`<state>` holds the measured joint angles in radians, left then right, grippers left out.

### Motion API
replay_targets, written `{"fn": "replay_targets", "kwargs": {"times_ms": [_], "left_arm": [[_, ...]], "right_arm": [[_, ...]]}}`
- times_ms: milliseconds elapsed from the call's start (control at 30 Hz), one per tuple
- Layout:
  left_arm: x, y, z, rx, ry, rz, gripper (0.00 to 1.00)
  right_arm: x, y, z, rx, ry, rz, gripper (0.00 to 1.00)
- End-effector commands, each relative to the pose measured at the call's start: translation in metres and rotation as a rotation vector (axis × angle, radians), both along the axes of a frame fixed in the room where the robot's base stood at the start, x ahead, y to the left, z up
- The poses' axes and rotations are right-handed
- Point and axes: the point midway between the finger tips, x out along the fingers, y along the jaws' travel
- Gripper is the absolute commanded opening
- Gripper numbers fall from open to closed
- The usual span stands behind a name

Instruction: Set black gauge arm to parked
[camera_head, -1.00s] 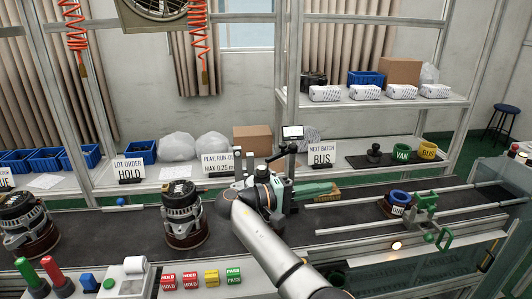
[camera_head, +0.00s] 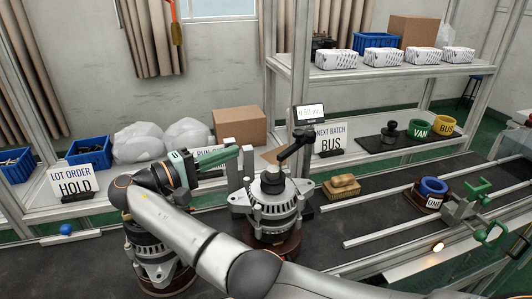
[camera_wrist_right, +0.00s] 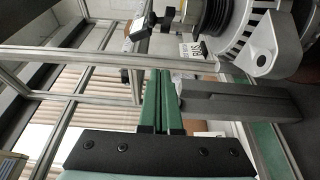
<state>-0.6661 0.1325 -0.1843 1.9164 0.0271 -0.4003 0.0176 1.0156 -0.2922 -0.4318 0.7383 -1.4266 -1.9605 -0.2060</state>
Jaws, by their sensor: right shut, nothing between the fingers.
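The black gauge arm (camera_head: 296,147) slants down and left from its dark post, its end above the top of an alternator (camera_head: 272,212). The display (camera_head: 309,114) on the post is lit; its digits are small. My right gripper (camera_head: 238,152) is shut and empty, its green fingers pointing right, left of the gauge arm and apart from it in the picture. In the right wrist view the green fingers (camera_wrist_right: 160,75) lie together, with the alternator (camera_wrist_right: 262,35) at the upper right and the display (camera_wrist_right: 133,28) beyond. My left gripper is out of view.
Pale upright blocks (camera_head: 247,155) stand by the alternator, near my fingers. A second alternator (camera_head: 150,262) is partly behind my arm. A tan brush-like block (camera_head: 342,186) and a blue ring on a base (camera_head: 433,187) lie to the right.

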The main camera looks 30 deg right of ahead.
Motion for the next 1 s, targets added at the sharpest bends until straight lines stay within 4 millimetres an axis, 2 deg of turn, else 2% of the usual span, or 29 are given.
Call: {"fn": "replay_targets", "kwargs": {"times_ms": [67,400,567,667,1000], "left_arm": [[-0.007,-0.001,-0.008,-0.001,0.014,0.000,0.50],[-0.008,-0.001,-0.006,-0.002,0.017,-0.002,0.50],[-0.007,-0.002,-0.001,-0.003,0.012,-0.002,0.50],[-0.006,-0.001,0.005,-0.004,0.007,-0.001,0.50],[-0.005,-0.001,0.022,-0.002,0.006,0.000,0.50]], "right_arm": [[0.000,0.000,-0.004,0.000,-0.001,0.000,0.00],[0.000,-0.001,-0.002,0.000,0.000,0.000,0.00],[0.001,-0.013,-0.002,0.001,0.000,-0.003,0.00],[0.003,-0.029,-0.001,0.000,0.000,-0.004,0.00],[0.011,-0.103,0.000,-0.002,0.001,-0.004,0.00]]}}
